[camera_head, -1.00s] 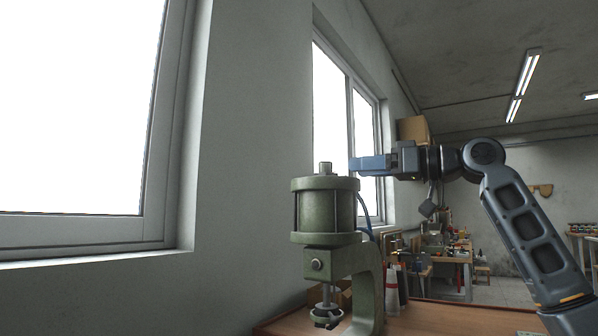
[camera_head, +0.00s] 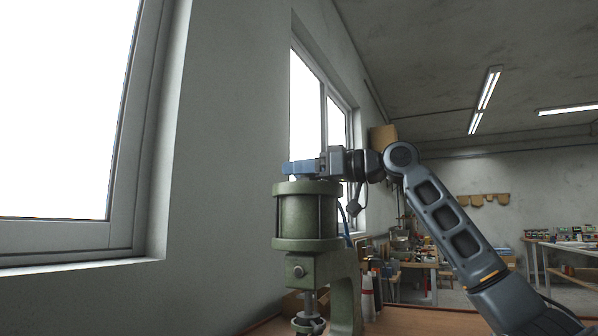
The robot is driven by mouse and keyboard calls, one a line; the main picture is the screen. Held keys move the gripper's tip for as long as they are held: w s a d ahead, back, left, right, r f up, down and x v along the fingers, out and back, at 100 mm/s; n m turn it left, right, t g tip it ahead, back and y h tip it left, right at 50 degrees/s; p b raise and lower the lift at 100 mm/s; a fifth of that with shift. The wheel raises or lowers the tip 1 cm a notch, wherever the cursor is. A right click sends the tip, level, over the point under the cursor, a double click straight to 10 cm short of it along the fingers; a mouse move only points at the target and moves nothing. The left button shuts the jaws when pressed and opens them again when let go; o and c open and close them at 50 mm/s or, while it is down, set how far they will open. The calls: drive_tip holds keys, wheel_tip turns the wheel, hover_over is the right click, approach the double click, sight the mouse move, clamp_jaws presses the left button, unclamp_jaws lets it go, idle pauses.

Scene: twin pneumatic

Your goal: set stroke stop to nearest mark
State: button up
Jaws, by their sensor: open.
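The green pneumatic press (camera_head: 307,220) stands upright on the wooden bench, with a round cylinder on top of a C-shaped frame. Its stroke stop on top is hidden behind my gripper, and I cannot make out any marks. My gripper (camera_head: 290,168) points left, level, with its blue fingers right over the top of the cylinder. It is open; from this side I cannot tell whether the stop is between the fingers or whether they touch it. The press ram (camera_head: 309,305) hangs below the frame at the bottom of the view.
The wall with windows (camera_head: 308,110) runs close on the left behind the press. A blue hose (camera_head: 345,228) runs beside the cylinder. Cluttered benches stand farther back.

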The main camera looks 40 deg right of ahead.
drive_tip(key=shift+w, duration=0.25)
drive_tip(key=shift+a, duration=0.1)
drive_tip(key=c, duration=1)
drive_tip(key=shift+o, duration=0.2)
